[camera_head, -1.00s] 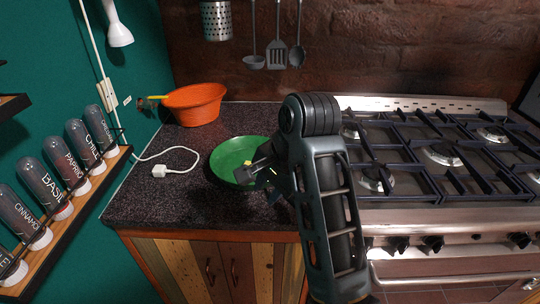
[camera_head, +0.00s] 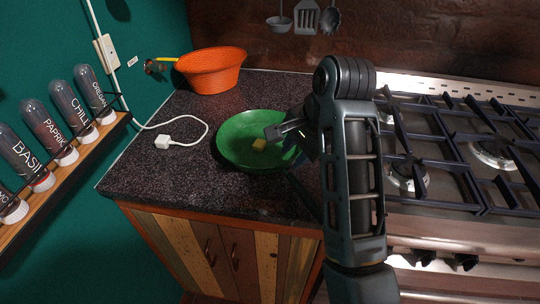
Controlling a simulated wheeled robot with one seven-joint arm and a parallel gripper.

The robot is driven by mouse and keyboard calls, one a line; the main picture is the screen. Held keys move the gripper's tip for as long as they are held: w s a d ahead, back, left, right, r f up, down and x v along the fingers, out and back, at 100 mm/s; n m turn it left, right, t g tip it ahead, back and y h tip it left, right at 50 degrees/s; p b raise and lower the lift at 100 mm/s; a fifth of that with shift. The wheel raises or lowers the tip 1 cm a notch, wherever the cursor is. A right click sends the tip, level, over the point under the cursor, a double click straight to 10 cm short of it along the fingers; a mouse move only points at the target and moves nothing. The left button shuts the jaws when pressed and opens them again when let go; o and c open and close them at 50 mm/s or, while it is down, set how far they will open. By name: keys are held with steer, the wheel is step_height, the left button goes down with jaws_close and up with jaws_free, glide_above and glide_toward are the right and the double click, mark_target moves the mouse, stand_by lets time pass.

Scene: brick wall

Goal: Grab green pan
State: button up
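The green pan (camera_head: 240,150) lies on the dark speckled countertop, left of the stove. A small yellowish piece (camera_head: 259,145) shows inside it. My gripper (camera_head: 272,133) is over the right part of the pan, with a grey finger reaching in above the pan's inside. My arm comes up from the lower right and hides the pan's right edge and any handle there. Only part of the gripper shows, so I cannot tell how far its fingers are apart or whether they touch the pan.
An orange colander (camera_head: 211,72) stands at the back of the counter. A white plug with cable (camera_head: 164,142) lies left of the pan. A gas stove (camera_head: 470,150) is at right, behind my arm. A spice rack (camera_head: 60,180) is on the left wall. The counter's front left is clear.

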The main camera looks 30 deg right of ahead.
mark_target(291, 159)
steer(key=shift+x, duration=2)
steer(key=shift+w+d, duration=0.15)
steer(key=shift+c, duration=0.3)
steer(key=shift+r, duration=0.1)
jaws_close()
